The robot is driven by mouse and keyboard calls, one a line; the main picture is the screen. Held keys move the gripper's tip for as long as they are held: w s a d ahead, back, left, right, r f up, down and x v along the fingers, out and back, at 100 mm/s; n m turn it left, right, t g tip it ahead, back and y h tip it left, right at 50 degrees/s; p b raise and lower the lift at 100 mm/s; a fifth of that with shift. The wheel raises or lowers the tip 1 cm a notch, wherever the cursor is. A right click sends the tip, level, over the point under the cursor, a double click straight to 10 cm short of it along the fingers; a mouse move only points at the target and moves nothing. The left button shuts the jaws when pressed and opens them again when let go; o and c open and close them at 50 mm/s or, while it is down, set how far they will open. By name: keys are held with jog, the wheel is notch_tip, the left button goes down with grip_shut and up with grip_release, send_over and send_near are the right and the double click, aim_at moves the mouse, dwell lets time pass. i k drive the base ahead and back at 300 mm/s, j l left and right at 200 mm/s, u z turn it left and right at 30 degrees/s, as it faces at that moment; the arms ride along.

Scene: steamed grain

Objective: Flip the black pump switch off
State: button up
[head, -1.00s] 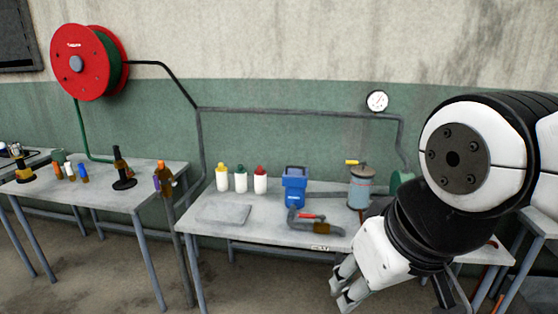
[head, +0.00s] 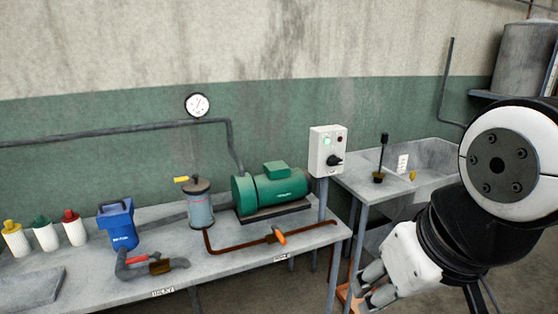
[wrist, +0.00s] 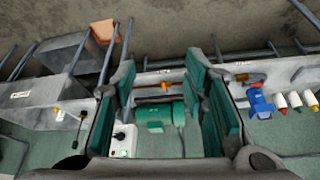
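The black pump switch (head: 334,160) is a rotary knob on a light grey control box (head: 327,139) on a post at the right end of the bench. The box has a lit green lamp (head: 326,141) and a dark red button. The box also shows in the wrist view (wrist: 124,141), left of the green pump (wrist: 160,115). The green pump (head: 272,188) sits on the bench left of the box. My gripper (head: 372,285) is low at the right, in front of the bench and away from the switch. In the wrist view its fingers are wide apart with nothing between them.
The bench (head: 230,260) holds a rusty pipe with an orange valve handle (head: 279,236), a filter canister (head: 200,205), a blue container (head: 118,228) and several bottles. A sink (head: 430,155) stands right of the box. Open floor lies in front.

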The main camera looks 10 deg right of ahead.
aim_at(332, 160)
jog(key=z, duration=0.35)
jog(key=i+l+u, duration=0.15)
jog(key=u, duration=0.25)
jog(key=i+l+u, duration=0.1)
jog(key=u, duration=0.25)
jog(key=i+l+u, duration=0.1)
jog(key=l, duration=0.3)
jog(key=i+l+u, duration=0.15)
jog(key=l, duration=0.3)
jog(key=i+l+u, duration=0.1)
jog(key=i+l, duration=0.15)
jog(key=l, duration=0.15)
jog(key=i+l+u, duration=0.15)
jog(key=l, duration=0.3)
jog(key=l+u, duration=0.1)
jog(key=l, duration=0.35)
jog(key=i+l, duration=0.1)
jog(key=l, duration=0.35)
jog(key=i+l, duration=0.1)
jog(key=l, duration=0.35)
jog(key=i+l, duration=0.15)
jog(key=l, duration=0.25)
jog(key=i+l, duration=0.1)
jog(key=l, duration=0.35)
